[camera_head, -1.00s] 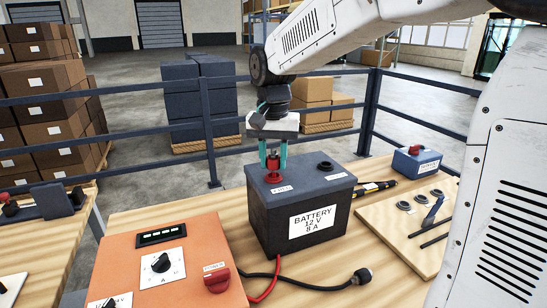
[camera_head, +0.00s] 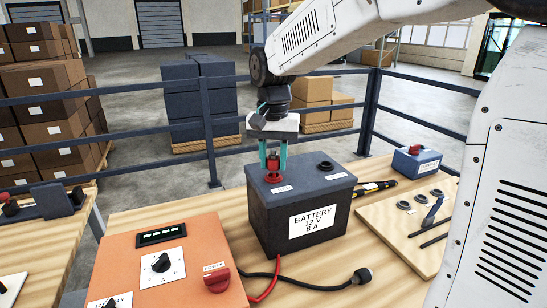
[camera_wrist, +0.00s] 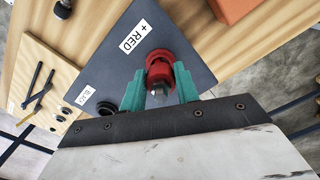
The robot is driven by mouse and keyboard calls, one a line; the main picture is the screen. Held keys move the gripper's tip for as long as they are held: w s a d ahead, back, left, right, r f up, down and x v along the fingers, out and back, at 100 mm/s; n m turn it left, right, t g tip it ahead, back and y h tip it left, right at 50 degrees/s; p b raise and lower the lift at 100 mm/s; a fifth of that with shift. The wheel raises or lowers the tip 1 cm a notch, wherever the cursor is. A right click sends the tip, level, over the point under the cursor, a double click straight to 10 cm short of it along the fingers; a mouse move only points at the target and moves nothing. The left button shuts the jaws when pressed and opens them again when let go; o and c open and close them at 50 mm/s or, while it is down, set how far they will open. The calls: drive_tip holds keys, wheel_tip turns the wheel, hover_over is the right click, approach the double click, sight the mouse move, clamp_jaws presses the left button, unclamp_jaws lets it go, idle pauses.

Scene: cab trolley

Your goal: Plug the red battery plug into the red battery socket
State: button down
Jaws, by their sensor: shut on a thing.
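The black battery (camera_head: 280,225) stands upright on the wooden bench. The red battery socket (camera_head: 273,179) is a red ring on its top, at the left, near a small label. My gripper (camera_head: 273,162) points straight down over it, with its green fingers shut on the red battery plug (camera_head: 273,164). The plug sits right at the socket, upright and in line with it. In the wrist view the plug (camera_wrist: 158,68) is between the fingers (camera_wrist: 162,88), beside the "+ RED" label (camera_wrist: 135,36). How deep the plug sits is hidden.
The black socket (camera_head: 325,165) is at the right of the battery top. A black plug (camera_head: 362,276) on a black cable and a red cable (camera_head: 267,288) lie in front. The orange charger (camera_head: 195,255) stands at front left. A board with tools (camera_head: 410,225) is at right.

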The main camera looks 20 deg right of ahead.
drive_tip(key=shift+f, duration=0.85)
drive_tip(key=c, duration=1)
unclamp_jaws()
drive_tip(key=shift+o, duration=0.2)
wheel_tip(320, 180, up, 8)
drive_tip(key=shift+f, duration=0.15)
drive_tip(key=s+f+n, duration=0.2)
drive_tip(key=s, duration=0.1)
drive_tip(key=shift+s+d+f+g, duration=0.2)
drive_tip(key=shift+f+g, duration=0.1)
drive_tip(key=shift+f, duration=0.1)
drive_tip(key=s+d+f+n+t, duration=0.1)
drive_tip(key=s+f+n, duration=0.1)
drive_tip(key=s, duration=1)
drive_tip(key=s+d+f+n+t, duration=0.1)
drive_tip(key=s+d+f+n, duration=0.1)
drive_tip(key=s, duration=1)
drive_tip(key=shift+f, duration=0.4)
